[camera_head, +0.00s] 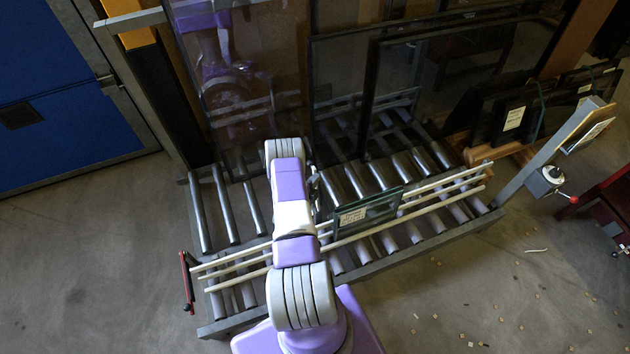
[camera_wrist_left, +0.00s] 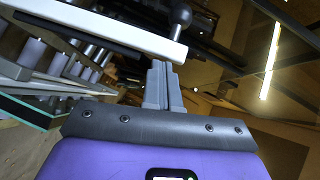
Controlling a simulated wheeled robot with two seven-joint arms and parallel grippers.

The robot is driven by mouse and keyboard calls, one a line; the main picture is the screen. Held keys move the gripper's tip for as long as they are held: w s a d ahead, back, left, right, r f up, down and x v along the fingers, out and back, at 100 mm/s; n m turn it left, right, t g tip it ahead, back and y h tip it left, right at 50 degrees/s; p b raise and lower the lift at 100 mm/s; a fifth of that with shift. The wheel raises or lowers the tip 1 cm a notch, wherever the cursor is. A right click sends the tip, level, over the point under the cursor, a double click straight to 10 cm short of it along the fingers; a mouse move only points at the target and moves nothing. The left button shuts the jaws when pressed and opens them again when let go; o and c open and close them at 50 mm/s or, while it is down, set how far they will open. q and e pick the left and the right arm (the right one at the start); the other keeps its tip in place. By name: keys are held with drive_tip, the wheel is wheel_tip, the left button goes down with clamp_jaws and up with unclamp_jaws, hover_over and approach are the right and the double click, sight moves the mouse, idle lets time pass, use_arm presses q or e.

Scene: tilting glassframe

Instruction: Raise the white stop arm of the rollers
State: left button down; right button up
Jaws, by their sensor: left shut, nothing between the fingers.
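The white stop arm (camera_wrist_left: 95,27) crosses the upper left of the left wrist view as a flat bar, with a black ball knob (camera_wrist_left: 181,16) at its end. I cannot make the stop arm out clearly in the head view. My left gripper (camera_wrist_left: 166,68) is shut and empty, its fingertips just below the bar near the knob. I cannot tell whether they touch it. In the head view my purple and white arm hides most of the gripper. The rollers (camera_head: 228,204) lie in a frame under the arm. My right gripper is not in view.
Pale rails (camera_head: 440,190) run along the front of the rollers, with a small dark glass pane (camera_head: 368,212) against them. Large glass panes (camera_head: 450,85) stand behind. A red lever (camera_head: 187,282) is at the left end. Open floor (camera_head: 90,260) lies at the left.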

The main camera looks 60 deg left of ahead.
use_arm(q)
drive_tip(key=shift+s+a+r, duration=0.15)
drive_tip(key=shift+s+a, duration=0.25)
drive_tip(key=shift+a, duration=0.05)
drive_tip(key=s+d+r+p, duration=0.2)
drive_tip(key=s+d+p, duration=0.4)
drive_tip(key=d, duration=0.5)
drive_tip(key=w+d+n+g+h, duration=0.4)
drive_tip(key=w+d+n+h, duration=0.3)
drive_tip(key=w+d, duration=0.95)
drive_tip(key=s+d+r+n+g+h, duration=0.1)
drive_tip(key=s+d+r+g+h, duration=0.2)
drive_tip(key=d, duration=0.8)
drive_tip(key=s+d+r+n+g+h+p, duration=0.1)
drive_tip(key=s+d+r+n+g+h, duration=0.1)
drive_tip(key=d, duration=1)
drive_tip(key=s+r+g+h, duration=0.1)
drive_tip(key=s+r+g, duration=0.1)
drive_tip(key=s+r, duration=0.1)
drive_tip(key=shift+s+g, duration=0.3)
drive_tip(key=shift+s, duration=0.45)
